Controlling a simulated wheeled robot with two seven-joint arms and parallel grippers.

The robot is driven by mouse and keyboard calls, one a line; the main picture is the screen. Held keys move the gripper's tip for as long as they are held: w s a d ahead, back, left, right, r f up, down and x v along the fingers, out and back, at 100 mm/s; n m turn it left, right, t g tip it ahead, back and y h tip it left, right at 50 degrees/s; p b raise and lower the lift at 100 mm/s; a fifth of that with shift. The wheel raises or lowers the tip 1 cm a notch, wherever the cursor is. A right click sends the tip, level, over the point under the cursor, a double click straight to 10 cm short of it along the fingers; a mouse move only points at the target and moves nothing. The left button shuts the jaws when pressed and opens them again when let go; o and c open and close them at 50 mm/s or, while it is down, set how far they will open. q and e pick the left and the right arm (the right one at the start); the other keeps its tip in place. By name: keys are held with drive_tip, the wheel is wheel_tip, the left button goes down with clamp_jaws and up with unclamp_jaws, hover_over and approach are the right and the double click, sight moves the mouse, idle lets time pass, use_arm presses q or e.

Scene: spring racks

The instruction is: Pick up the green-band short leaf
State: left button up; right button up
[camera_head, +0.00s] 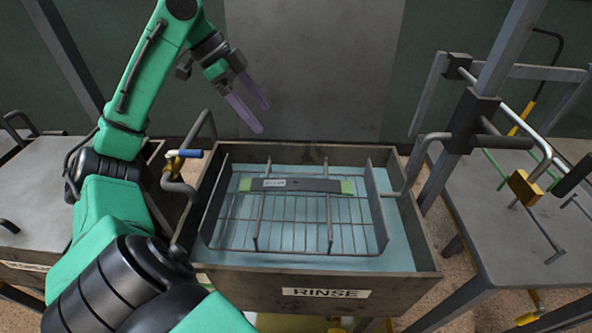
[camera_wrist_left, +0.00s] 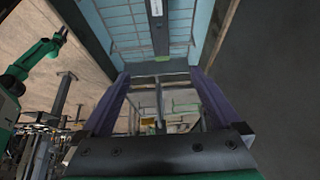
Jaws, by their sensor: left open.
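The green-band short leaf (camera_head: 318,185) is a flat dark bar with a pale label and green bands at its ends. It lies across a wire rack (camera_head: 209,228) inside the rinse tank (camera_head: 420,259). My left gripper (camera_head: 262,119) has purple fingers, open and empty, above and behind the tank's back edge, apart from the leaf. In the left wrist view, the leaf (camera_wrist_left: 158,35) runs upright near the top, beyond the open left gripper (camera_wrist_left: 160,74). A green arm at the left there looks like my right one; its gripper is too small to read.
A blue-tipped valve pipe (camera_head: 184,154) stands at the tank's left edge. Bent handles rise beside the tank. A metal table (camera_head: 510,235) with a post, rods and a brass block (camera_head: 525,188) stands at the right. A grey bench (camera_head: 35,205) is at the left.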

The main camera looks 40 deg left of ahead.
use_arm(q)
drive_tip(key=b, duration=0.6)
approach(296, 183)
drive_tip(key=a+v, duration=0.1)
drive_tip(key=v, duration=0.5)
drive_tip(key=x, duration=1.4)
drive_tip(key=shift+d+f+p, duration=0.2)
drive_tip(key=shift+d+p, duration=0.1)
drive_tip(key=shift+d, duration=0.25)
clamp_jaws()
drive_tip(key=shift+w+r, duration=0.1)
use_arm(e)
wheel_tip(296, 183, down, 8)
drive_tip(key=shift+w+a, duration=0.3)
drive_tip(key=shift+w, duration=0.1)
